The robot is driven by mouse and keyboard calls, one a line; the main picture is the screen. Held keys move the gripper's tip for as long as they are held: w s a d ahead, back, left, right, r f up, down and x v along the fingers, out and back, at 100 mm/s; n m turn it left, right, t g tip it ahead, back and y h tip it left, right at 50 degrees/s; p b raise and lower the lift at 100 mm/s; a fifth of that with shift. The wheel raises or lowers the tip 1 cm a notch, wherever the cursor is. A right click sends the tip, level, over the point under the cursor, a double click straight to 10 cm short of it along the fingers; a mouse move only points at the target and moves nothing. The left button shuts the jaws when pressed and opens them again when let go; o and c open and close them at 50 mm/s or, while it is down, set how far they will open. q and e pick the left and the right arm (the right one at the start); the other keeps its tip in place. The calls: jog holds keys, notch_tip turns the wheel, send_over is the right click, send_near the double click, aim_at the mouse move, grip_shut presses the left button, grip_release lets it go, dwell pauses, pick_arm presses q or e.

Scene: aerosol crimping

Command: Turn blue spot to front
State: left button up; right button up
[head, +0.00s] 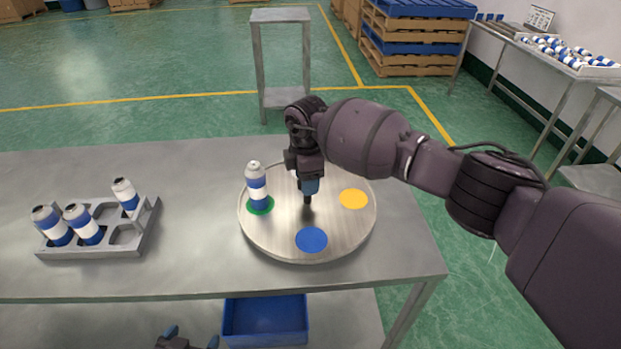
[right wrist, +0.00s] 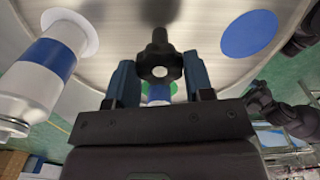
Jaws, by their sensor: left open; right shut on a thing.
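The round metal turntable (head: 285,243) lies on the table. Its blue spot (head: 311,240) is at the front edge side, nearest me; it also shows at the upper right in the right wrist view (right wrist: 249,33). A yellow spot (head: 353,199) is at the right and a green spot (head: 262,211) at the left, with a blue-and-white can (head: 257,184) upright on it. My right gripper (head: 308,190) points down at the turntable's middle, shut on the black knob (right wrist: 159,63). My left gripper (head: 187,342) is open at the bottom edge, low and away from the turntable.
A metal rack (head: 95,252) with several cans stands at the left of the table. A blue bin (head: 264,318) sits below. Another can (right wrist: 47,70) stands beside my right gripper in the right wrist view. The table between rack and turntable is clear.

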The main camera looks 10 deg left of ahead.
pick_arm(q)
jog(key=shift+w, duration=0.1)
pick_arm(e)
jog(key=o, duration=1.2)
pick_arm(q)
jog(key=shift+w+r, duration=0.15)
jog(key=shift+w, duration=0.05)
pick_arm(e)
jog(key=shift+o, duration=0.5)
jog(key=shift+r, duration=0.1)
pick_arm(q)
jog(key=shift+s+r, duration=0.1)
jog(key=shift+s, duration=0.1)
pick_arm(e)
notch_tip(320, 180, up, 11)
pick_arm(q)
jog(key=shift+w+r, duration=0.1)
jog(key=shift+w, duration=0.05)
pick_arm(e)
jog(key=shift+f, duration=0.2)
